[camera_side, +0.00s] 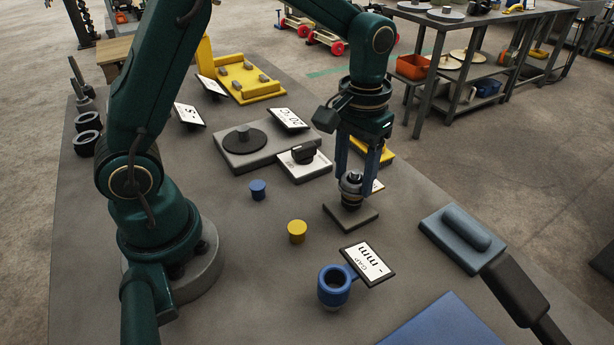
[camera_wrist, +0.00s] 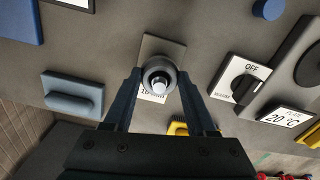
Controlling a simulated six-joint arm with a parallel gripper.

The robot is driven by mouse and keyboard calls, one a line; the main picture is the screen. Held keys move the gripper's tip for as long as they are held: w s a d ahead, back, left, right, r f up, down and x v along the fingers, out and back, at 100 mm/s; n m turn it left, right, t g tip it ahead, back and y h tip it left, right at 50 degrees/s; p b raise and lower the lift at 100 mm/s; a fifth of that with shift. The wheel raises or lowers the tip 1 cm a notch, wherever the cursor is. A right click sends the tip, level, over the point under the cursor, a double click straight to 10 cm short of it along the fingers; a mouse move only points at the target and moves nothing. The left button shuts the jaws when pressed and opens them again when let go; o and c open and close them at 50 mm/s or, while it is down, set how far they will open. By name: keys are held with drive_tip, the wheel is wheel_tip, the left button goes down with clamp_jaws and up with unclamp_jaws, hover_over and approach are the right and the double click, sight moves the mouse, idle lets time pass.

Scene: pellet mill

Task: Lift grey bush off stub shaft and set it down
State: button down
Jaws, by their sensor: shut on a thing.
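The grey bush (camera_side: 351,182) is a short ring held between the two fingers of my gripper (camera_side: 354,178). It also shows in the wrist view (camera_wrist: 154,68), around the pale top of the stub shaft (camera_wrist: 160,86). The shaft stands on a square grey base plate (camera_side: 341,219), which shows behind the bush in the wrist view (camera_wrist: 152,44). My gripper (camera_wrist: 160,78) is shut on the bush from both sides. The fingers partly hide the bush in the side view, and I cannot tell whether its underside touches anything.
A blue cup (camera_side: 333,289), a yellow plug (camera_side: 297,231) and a small blue plug (camera_side: 258,190) stand nearby. A dial box (camera_side: 304,165) and a hotplate (camera_side: 240,150) lie to the left. A blue-grey block with handle (camera_side: 462,238) lies right. Bare bench surrounds the base plate.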

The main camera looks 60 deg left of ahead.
idle(0.3)
drive_tip(key=shift+r, duration=3.3)
drive_tip(key=s+a+r+m, duration=0.2)
drive_tip(key=s+a+r, duration=0.2)
drive_tip(key=a, duration=0.1)
drive_tip(key=shift+s, duration=0.4)
